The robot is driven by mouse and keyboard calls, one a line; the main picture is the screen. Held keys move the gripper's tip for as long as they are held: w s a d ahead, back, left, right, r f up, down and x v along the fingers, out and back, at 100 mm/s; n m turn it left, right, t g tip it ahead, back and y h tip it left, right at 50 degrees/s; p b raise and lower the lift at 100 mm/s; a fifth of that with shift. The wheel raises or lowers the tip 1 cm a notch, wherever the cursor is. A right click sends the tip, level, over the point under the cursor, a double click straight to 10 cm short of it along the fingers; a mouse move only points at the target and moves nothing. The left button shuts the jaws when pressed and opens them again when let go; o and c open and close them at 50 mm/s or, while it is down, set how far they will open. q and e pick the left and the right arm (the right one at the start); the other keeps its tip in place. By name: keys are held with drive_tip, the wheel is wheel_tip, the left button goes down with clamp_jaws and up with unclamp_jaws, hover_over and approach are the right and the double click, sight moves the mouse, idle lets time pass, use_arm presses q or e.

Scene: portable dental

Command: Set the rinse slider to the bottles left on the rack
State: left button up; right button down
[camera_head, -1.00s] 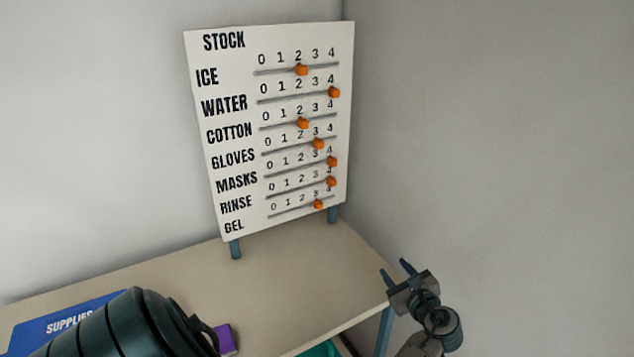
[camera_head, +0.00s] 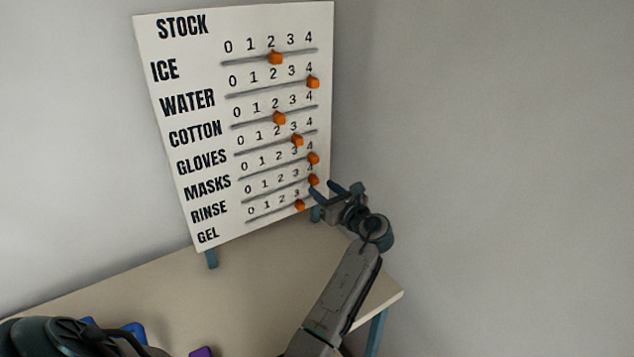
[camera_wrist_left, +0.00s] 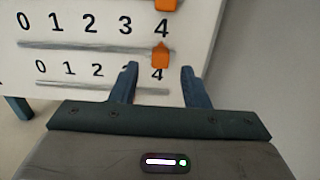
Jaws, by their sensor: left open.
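The white stock board (camera_head: 180,60) stands on the table and has rows of sliders with orange knobs. The rinse knob (camera_head: 313,180) is at the 4 end of its track; it also shows in the left wrist view (camera_wrist_left: 160,56). My left gripper (camera_head: 325,188) is open and empty, at the board's lower right. Its fingertips are close to the rinse knob, and in the left wrist view they lie to either side of and just below it (camera_wrist_left: 160,72). Contact cannot be told. No rack or bottles are in view. My right gripper is not in view.
The masks knob (camera_head: 313,158) sits just above and the gel knob (camera_head: 300,205) just below, at 3. The beige table (camera_head: 250,290) is clear before the board. Blue items (camera_head: 135,333) and a purple item (camera_head: 201,352) lie at the front left.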

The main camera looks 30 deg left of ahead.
sight(316, 183)
use_arm(q)
drive_tip(key=shift+x, duration=1.55)
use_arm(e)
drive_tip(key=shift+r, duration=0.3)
use_arm(q)
drive_tip(key=shift+c, duration=0.2)
